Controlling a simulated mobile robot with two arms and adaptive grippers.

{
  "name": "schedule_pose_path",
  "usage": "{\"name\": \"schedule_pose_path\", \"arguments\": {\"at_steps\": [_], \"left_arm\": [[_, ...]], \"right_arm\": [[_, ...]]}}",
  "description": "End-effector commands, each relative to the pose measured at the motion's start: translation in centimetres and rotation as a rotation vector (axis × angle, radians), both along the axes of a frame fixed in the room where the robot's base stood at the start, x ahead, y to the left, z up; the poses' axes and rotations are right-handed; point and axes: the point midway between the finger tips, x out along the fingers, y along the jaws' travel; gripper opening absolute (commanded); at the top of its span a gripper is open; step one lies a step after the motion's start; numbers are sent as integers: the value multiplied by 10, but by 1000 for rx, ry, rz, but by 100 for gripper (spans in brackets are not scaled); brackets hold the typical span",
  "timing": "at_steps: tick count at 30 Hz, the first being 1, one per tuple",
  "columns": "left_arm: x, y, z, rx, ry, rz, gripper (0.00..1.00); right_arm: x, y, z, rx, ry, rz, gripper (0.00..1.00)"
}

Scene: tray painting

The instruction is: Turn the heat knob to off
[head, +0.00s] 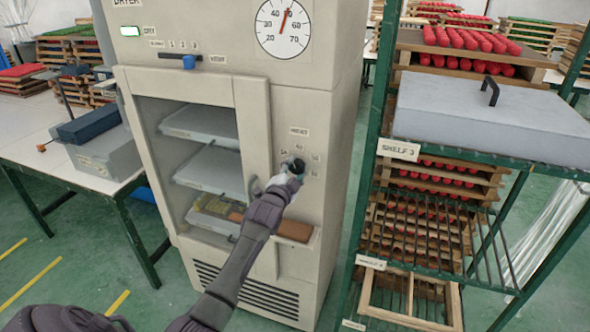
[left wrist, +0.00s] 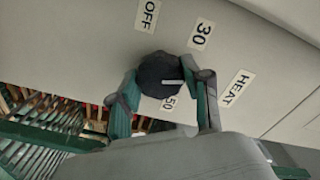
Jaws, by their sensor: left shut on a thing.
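The heat knob (head: 298,164) is a dark round knob on the dryer's front panel, right of the glass door. It also shows in the left wrist view (left wrist: 158,70), with a short white mark on its right side pointing toward the HEAT label (left wrist: 239,88). The OFF label (left wrist: 148,15) is above the knob there, the 30 label (left wrist: 201,34) is up and right, and a 50 label (left wrist: 168,103) is below. My left gripper (head: 290,175) is shut on the knob, a finger at either side. My right gripper is in neither view.
The dryer (head: 330,215) has a dial gauge (head: 283,27) above and a blue slider (head: 188,62). Trays sit behind its glass door. A green shelf rack (head: 372,150) with a grey lidded box (head: 470,118) stands right. A white table (head: 40,150) is left.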

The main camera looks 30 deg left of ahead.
Motion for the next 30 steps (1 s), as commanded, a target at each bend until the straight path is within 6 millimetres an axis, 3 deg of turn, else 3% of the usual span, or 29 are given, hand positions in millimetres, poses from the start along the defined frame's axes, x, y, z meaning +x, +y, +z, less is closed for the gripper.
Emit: {"name": "schedule_pose_path", "arguments": {"at_steps": [30], "left_arm": [[0,-1,-2,-943,-223,1,13]], "right_arm": [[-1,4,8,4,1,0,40]]}}
